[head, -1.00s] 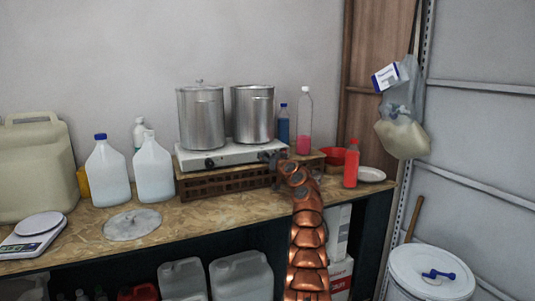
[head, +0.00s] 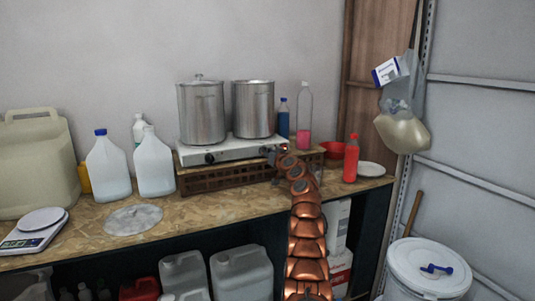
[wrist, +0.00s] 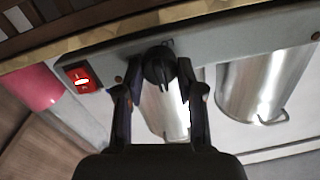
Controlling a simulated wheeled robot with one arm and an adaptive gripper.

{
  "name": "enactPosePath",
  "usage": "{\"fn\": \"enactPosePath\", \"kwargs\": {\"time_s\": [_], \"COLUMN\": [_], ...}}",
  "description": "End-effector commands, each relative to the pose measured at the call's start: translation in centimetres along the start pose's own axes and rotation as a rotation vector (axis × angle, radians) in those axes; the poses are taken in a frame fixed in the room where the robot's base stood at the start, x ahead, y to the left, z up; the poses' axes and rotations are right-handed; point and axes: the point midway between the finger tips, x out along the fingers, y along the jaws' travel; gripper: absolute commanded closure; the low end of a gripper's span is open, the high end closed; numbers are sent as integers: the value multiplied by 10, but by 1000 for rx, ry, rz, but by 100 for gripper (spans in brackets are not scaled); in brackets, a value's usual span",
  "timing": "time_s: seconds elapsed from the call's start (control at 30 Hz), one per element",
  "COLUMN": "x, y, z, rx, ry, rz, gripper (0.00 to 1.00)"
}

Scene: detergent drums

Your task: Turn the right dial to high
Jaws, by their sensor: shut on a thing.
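The right dial (wrist: 160,67) is a black round knob on the front panel of the white two-burner hot plate (head: 215,152). In the wrist view it sits between my gripper's (wrist: 160,93) two dark fingers, which are shut on it. Its raised grip runs roughly up and down in that view; its setting cannot be read. In the head view my gripper (head: 276,154) is at the right end of the panel and hides the right dial. The left dial (head: 210,158) shows at the panel's left part.
Two metal pots (head: 202,112) (head: 253,109) stand on the hot plate, which rests on a brown crate (head: 225,178). A lit red switch (wrist: 83,78) is beside the right dial. Bottles (head: 351,160) (head: 304,115) and a red bowl (head: 331,150) stand right of my gripper.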

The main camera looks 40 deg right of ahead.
Motion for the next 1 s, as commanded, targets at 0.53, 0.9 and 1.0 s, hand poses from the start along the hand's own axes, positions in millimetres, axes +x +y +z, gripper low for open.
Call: {"fn": "enactPosePath", "kwargs": {"time_s": [0.53,0.9,1.0], "x": [0,0,0], "y": [-1,0,0], "z": [0,0,0], "rx": [77,373,469], "ry": [5,22,28], "rz": [-2,-6,-6], "gripper": [97,97,97]}}
